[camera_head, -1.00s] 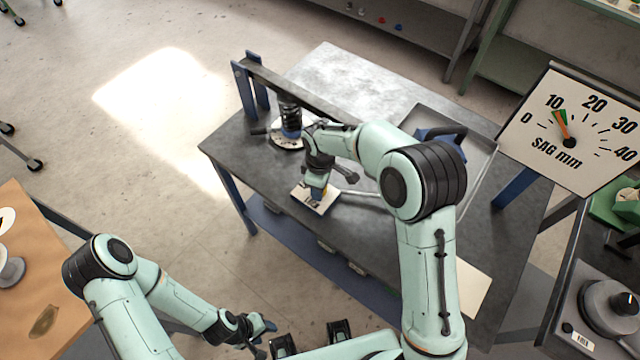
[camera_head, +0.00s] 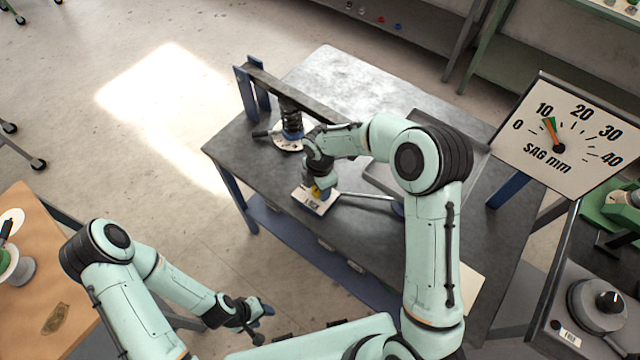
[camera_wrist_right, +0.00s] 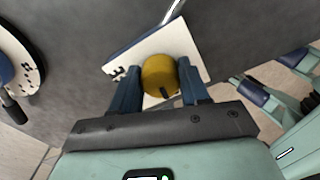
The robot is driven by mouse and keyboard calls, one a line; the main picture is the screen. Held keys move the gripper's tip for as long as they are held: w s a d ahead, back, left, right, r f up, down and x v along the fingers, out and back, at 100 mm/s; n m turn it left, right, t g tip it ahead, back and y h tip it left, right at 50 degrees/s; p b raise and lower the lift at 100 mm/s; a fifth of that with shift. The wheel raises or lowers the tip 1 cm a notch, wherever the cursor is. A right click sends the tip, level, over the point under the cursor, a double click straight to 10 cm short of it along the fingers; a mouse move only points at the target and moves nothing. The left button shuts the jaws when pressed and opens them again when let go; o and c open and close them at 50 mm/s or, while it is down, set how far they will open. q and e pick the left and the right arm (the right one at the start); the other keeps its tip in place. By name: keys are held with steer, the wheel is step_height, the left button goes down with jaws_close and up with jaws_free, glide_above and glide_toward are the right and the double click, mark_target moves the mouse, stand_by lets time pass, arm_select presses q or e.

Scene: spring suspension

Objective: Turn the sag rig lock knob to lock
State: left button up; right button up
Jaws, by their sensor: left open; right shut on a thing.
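The yellow lock knob (camera_wrist_right: 159,76) sits on a white plate (camera_wrist_right: 188,42) with black lettering, partly hidden. A dark mark on the knob points toward my wrist in the right wrist view. My right gripper (camera_wrist_right: 157,88) is shut on the knob, one blue finger on each side. In the head view the right gripper (camera_head: 320,188) is over the plate (camera_head: 306,203) near the table's front edge. The sag rig's dark spring (camera_head: 291,118) stands behind it under a beam. My left gripper (camera_head: 262,311) is open and empty, low and away from the table.
The sag gauge (camera_head: 588,160) at right has its needle near 10. A metal rod (camera_head: 365,196) runs right from the plate. A grey tray (camera_head: 472,187) lies behind my right arm. A box with a round dial (camera_head: 597,303) stands at lower right.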

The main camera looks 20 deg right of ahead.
arm_select(q)
steer(key=shift+w+r+p, duration=0.3)
steer(key=shift+w+r, duration=0.3)
arm_select(e)
steer(key=shift+n, duration=1)
steer(key=o, duration=1)
steer(key=shift+r, duration=0.1)
arm_select(q)
steer(key=shift+w+r+p, duration=0.45)
steer(key=shift+w+r, duration=0.1)
steer(key=shift+w, duration=0.15)
arm_select(e)
step_height(320, 180, up, 13)
steer(key=shift+r, duration=0.15)
arm_select(q)
steer(key=shift+s, duration=0.1)
